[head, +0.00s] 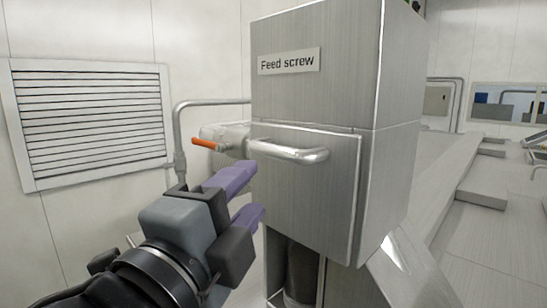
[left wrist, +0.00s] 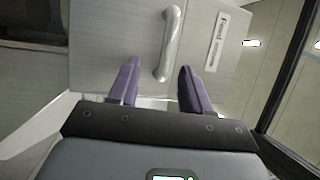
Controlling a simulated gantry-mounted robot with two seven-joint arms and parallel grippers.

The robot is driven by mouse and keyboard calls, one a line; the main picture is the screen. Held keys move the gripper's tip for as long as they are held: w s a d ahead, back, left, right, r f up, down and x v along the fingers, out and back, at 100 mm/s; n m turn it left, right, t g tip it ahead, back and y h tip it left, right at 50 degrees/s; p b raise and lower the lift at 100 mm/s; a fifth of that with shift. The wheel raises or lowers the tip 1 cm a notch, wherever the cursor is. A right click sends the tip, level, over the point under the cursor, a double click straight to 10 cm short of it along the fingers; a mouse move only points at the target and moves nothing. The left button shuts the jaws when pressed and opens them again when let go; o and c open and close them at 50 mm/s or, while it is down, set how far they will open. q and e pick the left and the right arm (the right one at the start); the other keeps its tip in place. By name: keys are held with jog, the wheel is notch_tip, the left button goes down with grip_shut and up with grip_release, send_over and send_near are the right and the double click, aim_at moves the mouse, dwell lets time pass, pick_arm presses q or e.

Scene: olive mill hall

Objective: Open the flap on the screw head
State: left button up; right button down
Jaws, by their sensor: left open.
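The steel flap (head: 312,205) is on the front of the screw head (head: 320,95), under the "Feed screw" label (head: 289,61). It looks shut, lying flat against the housing. Its tubular handle (head: 290,151) runs across its upper part. My left gripper (head: 248,195) is open, with its purple fingers pointing at the flap from the lower left, just short of the handle. In the left wrist view the near end of the handle (left wrist: 171,42) shows between and ahead of the open fingers (left wrist: 159,72); I see no contact. My right gripper is not in view.
A pipe with an orange-handled valve (head: 207,144) stands left of the housing, close above my left gripper. A louvred vent (head: 90,122) is on the wall at the left. A dark cylinder (head: 302,272) is below the flap. Steel surfaces extend to the right.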

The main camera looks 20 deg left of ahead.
aim_at(273, 154)
pick_arm(q)
jog(key=w+r+p, duration=0.1)
jog(key=w, duration=0.1)
jog(key=w+r+p, duration=0.1)
jog(key=w, duration=0.2)
jog(key=w+p, duration=0.1)
jog(key=w, duration=0.2)
jog(key=shift+w+r, duration=0.2)
jog(key=shift+r, duration=0.2)
jog(key=shift+w+r, duration=0.1)
jog(key=shift+w, duration=0.75)
jog(key=shift+c, duration=0.4)
grip_shut()
